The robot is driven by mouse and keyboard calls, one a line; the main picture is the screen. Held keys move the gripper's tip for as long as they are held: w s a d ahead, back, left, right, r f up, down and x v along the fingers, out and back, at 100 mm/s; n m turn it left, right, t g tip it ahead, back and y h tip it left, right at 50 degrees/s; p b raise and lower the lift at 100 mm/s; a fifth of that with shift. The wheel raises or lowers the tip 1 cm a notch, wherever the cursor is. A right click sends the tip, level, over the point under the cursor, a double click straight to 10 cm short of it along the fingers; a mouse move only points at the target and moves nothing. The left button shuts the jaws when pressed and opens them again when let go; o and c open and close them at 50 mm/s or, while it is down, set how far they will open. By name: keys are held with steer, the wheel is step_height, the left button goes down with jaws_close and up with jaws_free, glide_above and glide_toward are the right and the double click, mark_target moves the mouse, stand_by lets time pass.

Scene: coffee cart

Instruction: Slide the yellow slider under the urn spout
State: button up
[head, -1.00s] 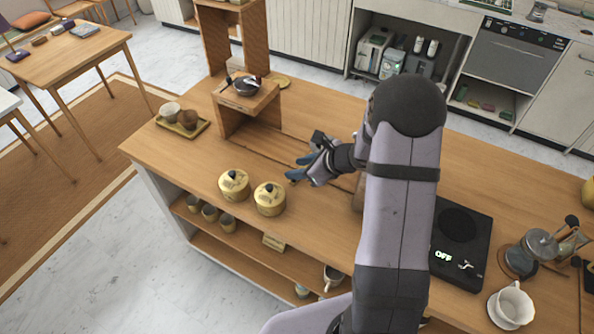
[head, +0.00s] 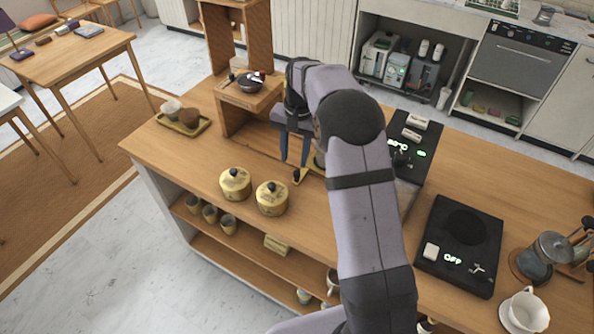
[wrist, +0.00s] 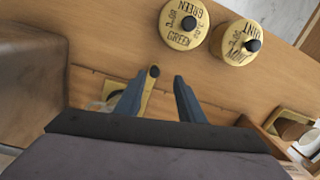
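The yellow slider (head: 305,172) is on the wooden counter, mostly hidden by my arm. Its black knob (head: 297,176) stands at its near-left end. In the wrist view the slider (wrist: 145,97) runs beside my left-hand finger, and its knob shows just past the fingertips, nearer the left one. My gripper (head: 294,160) points down with its fingers apart; it also shows open in the wrist view (wrist: 158,78). I cannot tell the knob's height against the tips. A dark unit with a lit display (head: 425,153), perhaps the urn, is behind my arm; its spout is hidden.
Two yellow lidded canisters (head: 236,184) (head: 272,198) stand close on the near side. A wooden stand (head: 233,118) with a small dark pan is at the left. A black scale (head: 462,240) is at the right.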

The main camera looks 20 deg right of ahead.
mark_target(297, 172)
steer(key=shift+w+d+r+n+h, duration=0.25)
steer(key=shift+d+n+h, duration=0.15)
steer(key=shift+d, duration=0.05)
steer(key=shift+f+p, duration=1.3)
steer(key=shift+f, duration=2.35)
jaws_close()
